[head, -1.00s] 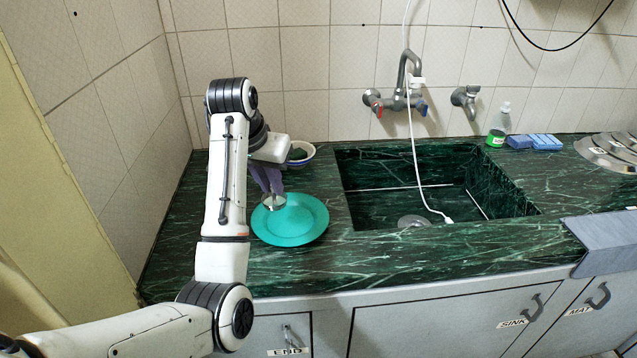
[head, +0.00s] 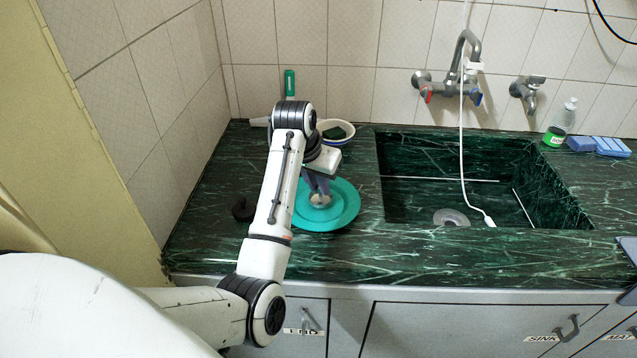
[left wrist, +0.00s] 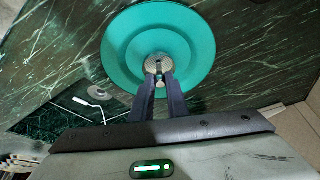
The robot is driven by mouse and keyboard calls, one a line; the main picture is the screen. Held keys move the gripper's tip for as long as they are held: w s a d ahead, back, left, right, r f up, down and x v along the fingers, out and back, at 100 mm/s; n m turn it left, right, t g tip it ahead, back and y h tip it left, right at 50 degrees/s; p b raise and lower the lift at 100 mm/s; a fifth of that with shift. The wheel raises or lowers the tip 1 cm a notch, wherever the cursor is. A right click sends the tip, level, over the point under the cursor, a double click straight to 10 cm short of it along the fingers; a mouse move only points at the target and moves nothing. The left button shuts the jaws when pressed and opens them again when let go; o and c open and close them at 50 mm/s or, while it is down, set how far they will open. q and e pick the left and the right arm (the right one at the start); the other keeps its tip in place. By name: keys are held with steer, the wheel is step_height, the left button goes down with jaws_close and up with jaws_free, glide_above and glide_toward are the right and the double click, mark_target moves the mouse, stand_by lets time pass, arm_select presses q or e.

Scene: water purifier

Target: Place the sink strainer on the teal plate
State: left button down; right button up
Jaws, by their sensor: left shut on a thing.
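The teal plate (head: 340,212) lies on the green counter left of the sink. It also shows in the left wrist view (left wrist: 122,50). The small metal sink strainer (head: 320,199) is at the tips of my left gripper (head: 318,190), over the middle of the plate. In the left wrist view the two fingers (left wrist: 159,84) are shut on the strainer (left wrist: 158,63). I cannot tell whether the strainer touches the plate. My left arm covers the plate's left edge in the head view.
A white bowl (head: 337,126) stands behind the plate. The sink (head: 440,205) with a white hose is to the right. A dark round object (head: 243,209) lies left of my arm. A green soap bottle (head: 559,127) and blue sponges (head: 598,145) are at the back right.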

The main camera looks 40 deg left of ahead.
arm_select(q)
steer(key=shift+f, duration=0.3)
steer(key=c, duration=1.7)
jaws_free()
steer(key=shift+r, duration=0.1)
